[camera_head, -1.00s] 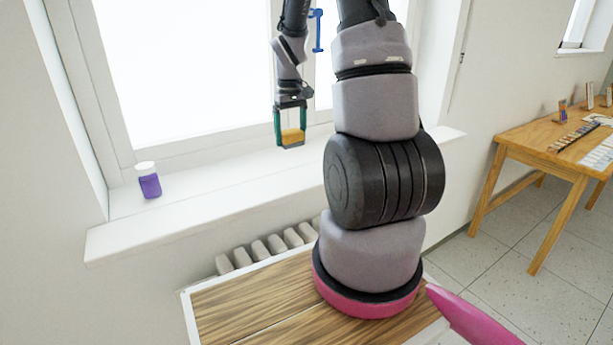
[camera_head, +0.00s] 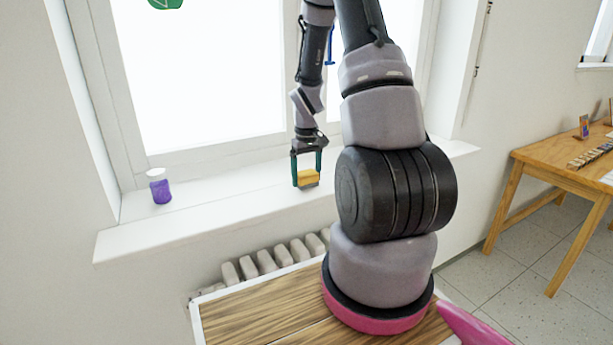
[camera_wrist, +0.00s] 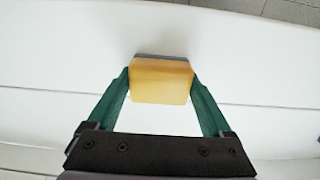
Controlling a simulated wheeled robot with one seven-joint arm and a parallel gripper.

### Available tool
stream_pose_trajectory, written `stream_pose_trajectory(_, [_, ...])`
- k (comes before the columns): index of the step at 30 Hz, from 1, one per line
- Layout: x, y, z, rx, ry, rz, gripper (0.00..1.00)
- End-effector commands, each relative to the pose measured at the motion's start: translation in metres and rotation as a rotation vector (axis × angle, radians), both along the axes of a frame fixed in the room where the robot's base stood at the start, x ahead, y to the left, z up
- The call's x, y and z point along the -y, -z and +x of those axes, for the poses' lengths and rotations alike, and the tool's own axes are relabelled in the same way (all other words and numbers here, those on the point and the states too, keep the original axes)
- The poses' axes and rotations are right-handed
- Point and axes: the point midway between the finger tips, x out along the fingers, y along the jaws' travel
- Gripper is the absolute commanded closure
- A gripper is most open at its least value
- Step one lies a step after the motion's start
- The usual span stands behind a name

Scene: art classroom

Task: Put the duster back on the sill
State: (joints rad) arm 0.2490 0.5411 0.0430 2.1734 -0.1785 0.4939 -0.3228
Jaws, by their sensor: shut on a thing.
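The duster (camera_head: 308,178) is a small yellow block with a dark grey layer on one face. It also shows in the wrist view (camera_wrist: 161,82). My gripper (camera_head: 307,184) is shut on it, with a green finger against each side; the fingertips also show in the wrist view (camera_wrist: 161,76). The white window sill (camera_head: 230,210) runs below the window. The duster is over the sill, at or close to its surface; I cannot tell whether it touches.
A purple jar with a white lid (camera_head: 160,188) stands on the left part of the sill. The sill between jar and duster is clear. A radiator (camera_head: 265,262) is below the sill. A wooden table (camera_head: 565,165) with art things stands at the right.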

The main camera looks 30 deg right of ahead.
Motion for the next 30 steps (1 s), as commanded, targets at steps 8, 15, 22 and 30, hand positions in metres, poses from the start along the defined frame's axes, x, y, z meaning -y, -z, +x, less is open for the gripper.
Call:
stream_pose_trajectory(8, [0.0,0.003,0.0,-0.001,0.0,0.0,0.12])
stream_pose_trajectory(15, [0.0,0.002,0.0,0.0,0.0,0.0,0.0])
stream_pose_trajectory(22, [0.0,-0.016,0.001,0.004,0.0,-0.001,0.0])
stream_pose_trajectory(30, [0.0,-0.074,0.001,0.005,0.0,-0.002,0.0])
